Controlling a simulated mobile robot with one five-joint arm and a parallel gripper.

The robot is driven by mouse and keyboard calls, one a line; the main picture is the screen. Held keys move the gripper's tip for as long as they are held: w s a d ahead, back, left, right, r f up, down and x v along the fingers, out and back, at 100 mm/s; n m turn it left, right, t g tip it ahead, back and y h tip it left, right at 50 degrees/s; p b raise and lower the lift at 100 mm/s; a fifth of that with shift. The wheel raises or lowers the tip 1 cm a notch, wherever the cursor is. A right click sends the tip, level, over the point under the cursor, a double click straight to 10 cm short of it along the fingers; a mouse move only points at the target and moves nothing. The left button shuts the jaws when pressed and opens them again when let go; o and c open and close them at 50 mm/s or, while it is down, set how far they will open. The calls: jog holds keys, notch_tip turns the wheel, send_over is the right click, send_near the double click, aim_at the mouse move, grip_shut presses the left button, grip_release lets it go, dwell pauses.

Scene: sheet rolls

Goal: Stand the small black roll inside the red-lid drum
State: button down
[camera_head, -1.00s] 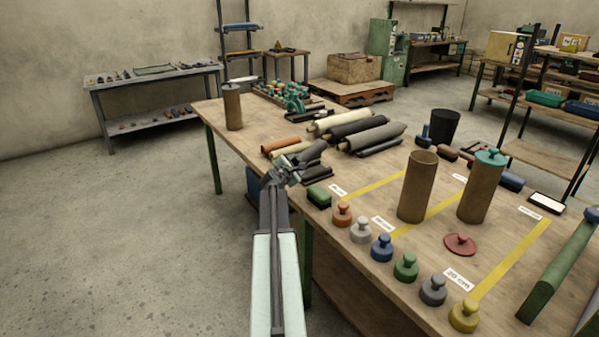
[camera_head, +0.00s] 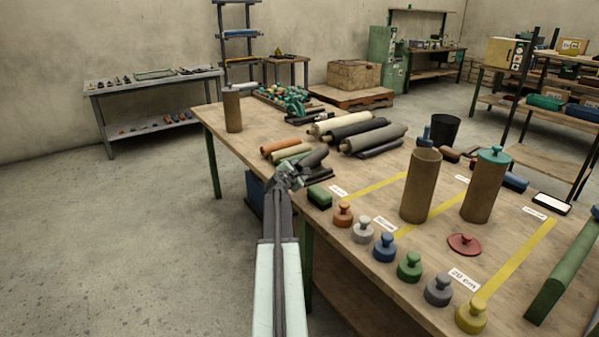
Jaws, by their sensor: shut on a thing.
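My gripper (camera_head: 292,174) is shut on the near end of a small black roll (camera_head: 314,157). The roll is tilted, its far end up and to the right, at the table's left edge. I cannot tell whether it touches the things beneath it. A brown drum (camera_head: 420,188) stands open at the right of the table, away from my gripper; its inside bottom is hidden. A red lid with a knob (camera_head: 464,243) lies flat on the table in front of it. A second brown drum (camera_head: 485,190) wears a teal lid (camera_head: 494,155).
Large rolls (camera_head: 350,132) lie behind my gripper, with an orange roll (camera_head: 286,145) and a green roll (camera_head: 290,153). A green block (camera_head: 319,197) and several knobbed weights (camera_head: 410,266) line the front edge. Another drum (camera_head: 233,111) stands far left.

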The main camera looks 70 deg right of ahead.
jog(key=c, duration=0.6)
grip_release()
jog(key=shift+r, duration=0.15)
jog(key=p+v, duration=0.3)
jog(key=v, duration=0.9)
jog(key=shift+p, duration=0.4)
